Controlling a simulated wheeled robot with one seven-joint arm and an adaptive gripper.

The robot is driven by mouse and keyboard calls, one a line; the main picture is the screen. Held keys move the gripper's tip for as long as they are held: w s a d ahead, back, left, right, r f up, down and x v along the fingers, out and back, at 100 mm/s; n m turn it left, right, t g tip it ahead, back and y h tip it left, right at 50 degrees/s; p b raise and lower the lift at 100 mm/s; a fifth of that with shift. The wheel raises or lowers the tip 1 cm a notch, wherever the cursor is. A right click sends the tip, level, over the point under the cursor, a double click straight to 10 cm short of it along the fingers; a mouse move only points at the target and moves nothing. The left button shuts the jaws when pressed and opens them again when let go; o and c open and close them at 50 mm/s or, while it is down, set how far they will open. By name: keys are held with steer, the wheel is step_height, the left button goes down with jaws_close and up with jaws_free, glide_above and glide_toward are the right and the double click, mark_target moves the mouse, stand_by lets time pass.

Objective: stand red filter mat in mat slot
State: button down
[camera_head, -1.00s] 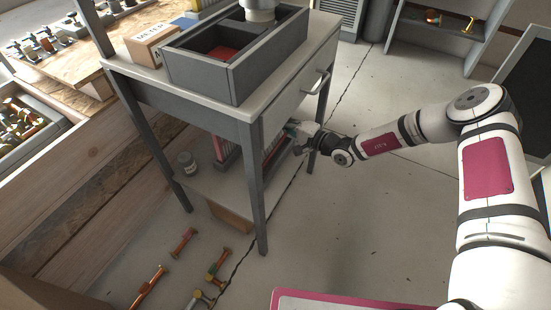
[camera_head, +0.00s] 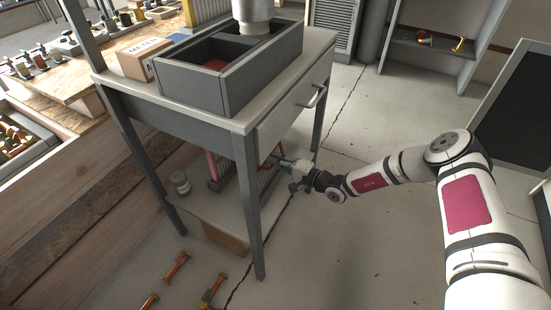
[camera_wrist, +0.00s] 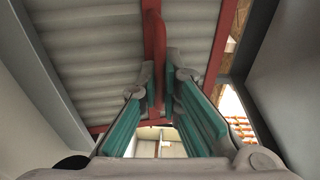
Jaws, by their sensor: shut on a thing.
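My gripper (camera_head: 283,163) is at the right side of the grey table, just under the tabletop and drawer. In the wrist view, its teal-padded fingers (camera_wrist: 158,85) are shut on an upright red strip of the red filter mat (camera_wrist: 154,40). Grey corrugated panels with red edging fill the view beyond the fingers. In the head view, a red edge (camera_head: 212,165) and pale ribbed surfaces show upright in a holder on the lower shelf, partly hidden by the table leg. I cannot tell where the mat slot is or whether the mat sits in it.
The table (camera_head: 175,112) carries a grey divided box (camera_head: 195,92) with something red inside, and a cardboard box (camera_head: 140,62). A jar (camera_head: 181,183) stands on the lower shelf. Metal parts (camera_head: 177,266) lie on the floor at front.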

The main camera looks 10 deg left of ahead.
steer(key=c, duration=1.8)
jaws_free()
steer(key=shift+f+b, duration=0.2)
steer(key=shift+b, duration=0.2)
steer(key=p+v, duration=0.5)
steer(key=v, duration=0.8)
steer(key=shift+s+d+f, duration=0.1)
steer(key=shift+s+d, duration=0.2)
